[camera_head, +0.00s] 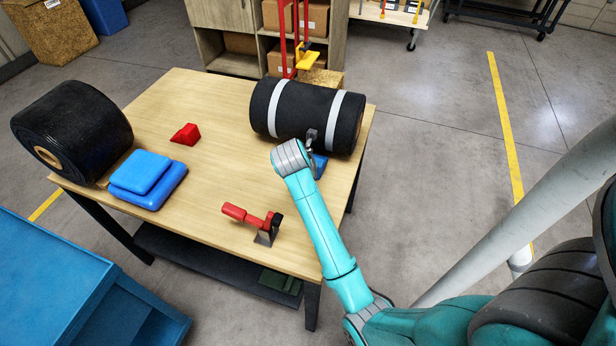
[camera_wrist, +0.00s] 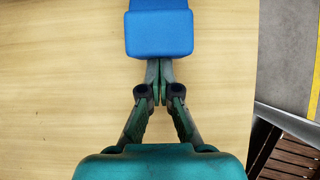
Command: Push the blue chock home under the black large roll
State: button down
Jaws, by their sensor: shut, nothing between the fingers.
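A large black roll (camera_head: 285,112) with two pale bands lies on the wooden table near its right end. The blue chock (camera_head: 320,163) sits at the near side of this roll, partly hidden by my arm. In the wrist view, the blue chock (camera_wrist: 159,32) is at the top middle and runs out of the frame. My gripper (camera_wrist: 159,66) is shut and empty, with its fingertips at the chock's near edge; I cannot tell whether they touch. In the head view, my wrist mostly hides the gripper. The wrist view does not show the roll.
Another black roll (camera_head: 75,128) with a brown core lies at the table's left end, beside blue folded pads (camera_head: 148,180). A red wedge (camera_head: 186,134) lies mid-table. A red-handled clamp (camera_head: 252,221) stands near the front edge. The table's (camera_head: 225,170) middle is otherwise clear.

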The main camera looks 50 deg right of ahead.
jog(key=shift+w+d, duration=0.3)
jog(key=shift+d, duration=0.4)
jog(key=shift+d, duration=0.15)
jog(key=shift+w+d, duration=0.25)
jog(key=shift+d, duration=0.4)
jog(key=shift+s+a, duration=0.25)
jog(key=shift+a, duration=0.55)
jog(key=shift+s+a, duration=0.3)
jog(key=shift+a, duration=0.45)
jog(key=shift+s+a, duration=0.25)
jog(key=shift+a, duration=0.55)
notch_tip(320, 180, up, 7)
jog(key=shift+s, duration=0.1)
